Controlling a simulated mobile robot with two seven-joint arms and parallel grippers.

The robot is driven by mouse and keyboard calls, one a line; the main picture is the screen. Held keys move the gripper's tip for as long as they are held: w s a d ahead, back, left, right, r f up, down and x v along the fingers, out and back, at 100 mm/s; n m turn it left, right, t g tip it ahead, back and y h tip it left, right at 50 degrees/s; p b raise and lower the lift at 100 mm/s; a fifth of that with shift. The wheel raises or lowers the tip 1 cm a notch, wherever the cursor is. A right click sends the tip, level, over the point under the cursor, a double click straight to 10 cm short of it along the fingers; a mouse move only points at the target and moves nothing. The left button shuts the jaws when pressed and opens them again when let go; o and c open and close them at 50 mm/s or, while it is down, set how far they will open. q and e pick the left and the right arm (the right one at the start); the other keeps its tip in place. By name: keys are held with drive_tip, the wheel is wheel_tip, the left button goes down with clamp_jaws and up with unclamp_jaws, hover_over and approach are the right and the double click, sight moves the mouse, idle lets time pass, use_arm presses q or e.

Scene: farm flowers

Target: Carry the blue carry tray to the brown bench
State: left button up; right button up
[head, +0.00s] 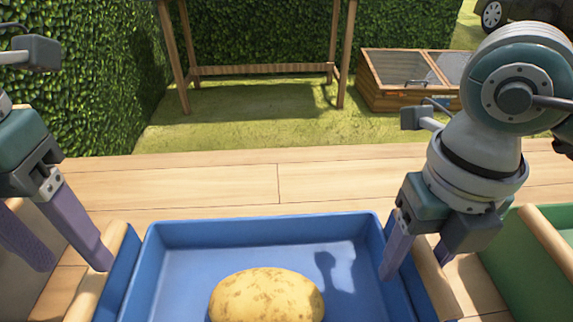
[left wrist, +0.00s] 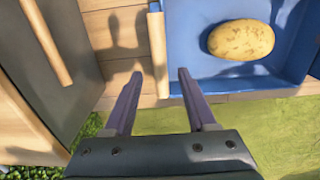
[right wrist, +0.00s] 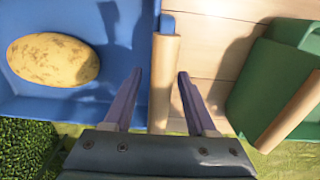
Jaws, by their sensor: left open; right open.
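The blue carry tray (head: 260,229) sits on a pale wooden top with a potato (head: 266,296) inside. It has a wooden handle on its left side (head: 100,275) and one on its right side (right wrist: 165,80). A brown bench (head: 262,69) stands beyond on the grass; its legs and lower bar show, its top is cut off. My left gripper (head: 68,262) is open; in the left wrist view the left handle (left wrist: 157,50) lies between and just beyond its fingertips. My right gripper (head: 418,262) is open, its fingers on either side of the right handle.
A green tray (head: 545,245) with a wooden handle stands close on the right. A grey container (left wrist: 65,45) with a wooden handle is close on the left. Hedges (head: 75,75) line the left and back. A wooden cold frame (head: 400,90) stands right of the bench. Grass before the bench is clear.

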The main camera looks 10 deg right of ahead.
use_arm(q)
wheel_tip(320, 180, up, 4)
drive_tip(key=shift+r, duration=0.25)
use_arm(e)
drive_tip(key=shift+r, duration=0.15)
wheel_tip(320, 180, up, 12)
drive_tip(key=shift+f, duration=0.1)
idle(0.3)
